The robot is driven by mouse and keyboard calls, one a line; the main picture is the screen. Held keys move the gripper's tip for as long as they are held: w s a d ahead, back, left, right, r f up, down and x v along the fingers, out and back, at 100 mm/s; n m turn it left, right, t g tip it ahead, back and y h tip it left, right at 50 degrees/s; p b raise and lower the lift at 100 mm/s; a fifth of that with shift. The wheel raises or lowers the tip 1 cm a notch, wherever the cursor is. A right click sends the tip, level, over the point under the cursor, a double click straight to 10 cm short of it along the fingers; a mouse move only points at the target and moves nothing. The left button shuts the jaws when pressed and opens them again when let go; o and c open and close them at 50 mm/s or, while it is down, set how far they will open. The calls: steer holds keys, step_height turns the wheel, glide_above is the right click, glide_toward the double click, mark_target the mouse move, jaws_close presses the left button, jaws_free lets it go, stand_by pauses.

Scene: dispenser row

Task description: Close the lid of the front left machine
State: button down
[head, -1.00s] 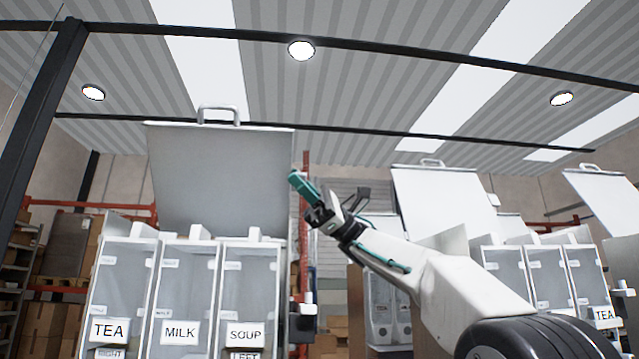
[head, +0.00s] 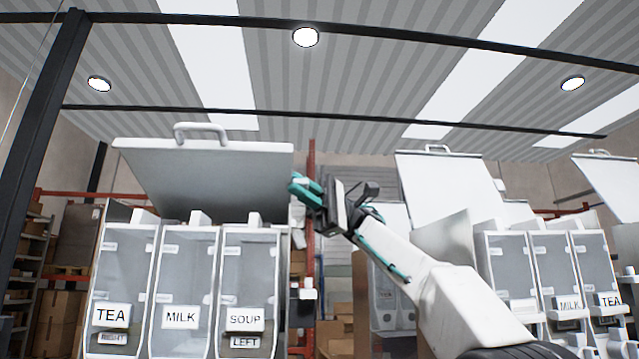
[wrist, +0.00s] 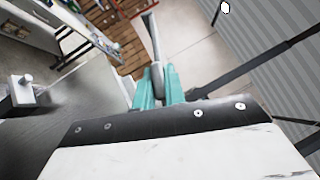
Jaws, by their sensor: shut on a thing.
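The front left machine (head: 186,270) has clear-fronted bins labelled TEA, MILK and SOUP. Its grey lid (head: 205,180) is raised and leans forward over the bins, with a bar handle (head: 201,129) on its far-up edge. My gripper (head: 300,187) is at the right edge of this lid, with its teal fingers against it. In the wrist view the teal fingers (wrist: 157,88) are close together around a thin grey part, seen edge-on. It looks like the lid edge, but the contact itself is partly hidden.
A second machine (head: 545,265) stands at the right with its white lid (head: 450,190) up; another raised lid (head: 610,185) is at the far right. A dark post (head: 40,130) stands at the left. Shelving with boxes (head: 50,310) is behind.

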steer(key=f+n, duration=0.1)
steer(key=f+n+t+h, duration=0.1)
steer(key=shift+s+f, duration=0.3)
steer(key=shift+f, duration=0.05)
steer(key=shift+d+f, duration=0.1)
stand_by(0.4)
steer(key=c, duration=1.5)
jaws_free()
steer(key=shift+o, duration=0.2)
